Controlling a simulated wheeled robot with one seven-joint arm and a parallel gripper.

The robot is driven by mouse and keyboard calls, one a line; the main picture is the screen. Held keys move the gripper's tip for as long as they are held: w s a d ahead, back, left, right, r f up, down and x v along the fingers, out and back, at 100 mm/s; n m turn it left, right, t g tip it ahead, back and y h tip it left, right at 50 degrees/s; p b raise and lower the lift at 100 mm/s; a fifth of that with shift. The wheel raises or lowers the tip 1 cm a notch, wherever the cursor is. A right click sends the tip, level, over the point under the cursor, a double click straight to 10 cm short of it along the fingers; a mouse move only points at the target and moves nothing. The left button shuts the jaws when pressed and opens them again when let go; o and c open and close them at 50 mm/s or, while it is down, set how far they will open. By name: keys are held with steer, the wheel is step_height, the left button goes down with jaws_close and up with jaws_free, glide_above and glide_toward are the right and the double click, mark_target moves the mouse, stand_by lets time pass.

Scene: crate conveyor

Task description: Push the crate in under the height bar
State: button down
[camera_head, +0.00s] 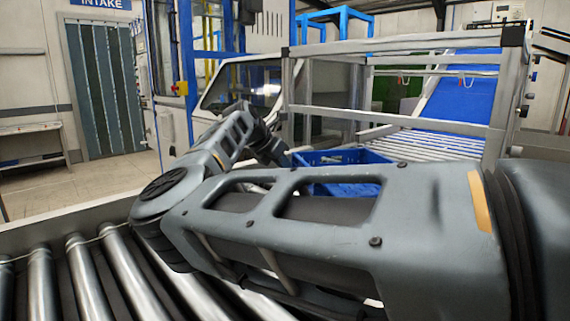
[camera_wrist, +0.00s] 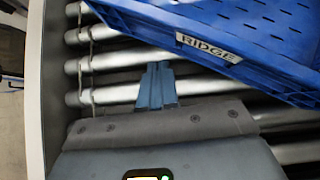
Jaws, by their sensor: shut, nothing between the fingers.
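The blue crate (camera_head: 338,157) stands on the roller conveyor, partly hidden behind my arm in the head view. In the wrist view the crate (camera_wrist: 262,72) fills the top right, with a white RIDGE label on its near wall, and it lies askew to the rollers. My gripper (camera_wrist: 157,68) is shut and empty, low over the rollers beside the crate's near left part. A small gap shows between the fingertips and the crate. A metal frame with a level crossbar (camera_head: 400,119), seemingly the height bar, stands at the crate's far side. How far the crate reaches under it is hidden.
Bare rollers (camera_head: 88,280) lie at the front left. A pale side rail (camera_wrist: 48,90) runs left of my gripper. Beyond the frame, more rollers (camera_head: 430,147) lead to a blue sloping belt (camera_head: 462,90). A grey machine cabinet stands behind the conveyor.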

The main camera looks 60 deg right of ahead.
steer(key=v, duration=1)
steer(key=shift+a, duration=0.3)
